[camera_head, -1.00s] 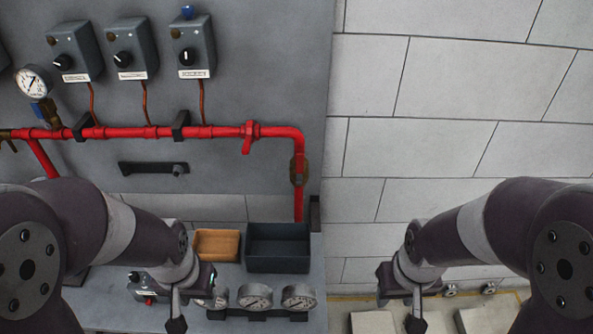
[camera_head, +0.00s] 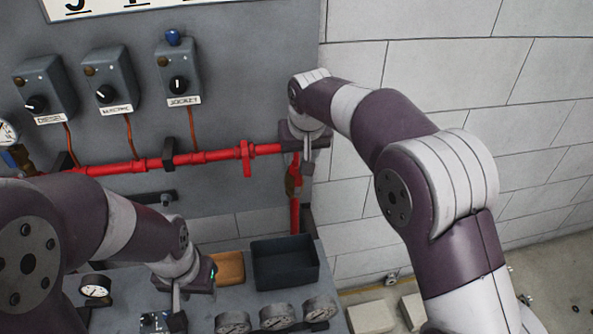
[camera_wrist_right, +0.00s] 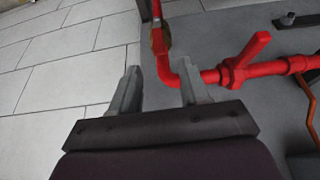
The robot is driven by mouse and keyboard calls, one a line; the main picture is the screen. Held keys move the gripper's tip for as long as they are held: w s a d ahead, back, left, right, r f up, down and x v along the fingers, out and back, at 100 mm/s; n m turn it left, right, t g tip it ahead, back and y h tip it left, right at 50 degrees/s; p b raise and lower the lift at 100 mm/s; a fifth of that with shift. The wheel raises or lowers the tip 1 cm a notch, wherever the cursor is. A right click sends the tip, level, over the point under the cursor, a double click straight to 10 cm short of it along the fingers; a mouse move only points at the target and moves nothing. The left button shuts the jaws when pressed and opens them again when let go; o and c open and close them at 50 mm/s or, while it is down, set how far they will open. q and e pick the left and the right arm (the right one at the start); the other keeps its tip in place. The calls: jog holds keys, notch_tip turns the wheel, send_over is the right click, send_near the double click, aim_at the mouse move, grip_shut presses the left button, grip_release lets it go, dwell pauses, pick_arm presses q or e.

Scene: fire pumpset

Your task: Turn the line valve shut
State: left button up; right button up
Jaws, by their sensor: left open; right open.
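The line valve is a red lever handle (camera_head: 247,158) on the red horizontal pipe (camera_head: 205,157), left of the pipe's bend. In the right wrist view the red valve handle (camera_wrist_right: 252,48) sticks out aslant from the pipe, right of my fingers. My right gripper (camera_wrist_right: 158,85) is open and empty; its right finger is near the pipe bend and its left finger is over the wall blocks. In the head view my right gripper (camera_head: 306,170) is near the bend, right of the valve. My left gripper (camera_head: 176,310) is low over the bench, open, its fingers only partly visible.
Three control boxes (camera_head: 178,75) hang above the pipe. A dark bin (camera_head: 286,262) and a brown tray (camera_head: 229,268) stand on the bench below, with several gauges (camera_head: 278,318) in front. A brass fitting (camera_head: 293,182) sits on the vertical pipe. The block wall (camera_head: 440,50) at right is bare.

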jog(key=p, duration=0.2)
send_over(298, 187)
jog(key=f, duration=0.9)
jog(key=shift+w, duration=0.2)
jog(key=shift+w+f, duration=0.1)
jog(key=shift+f, duration=0.35)
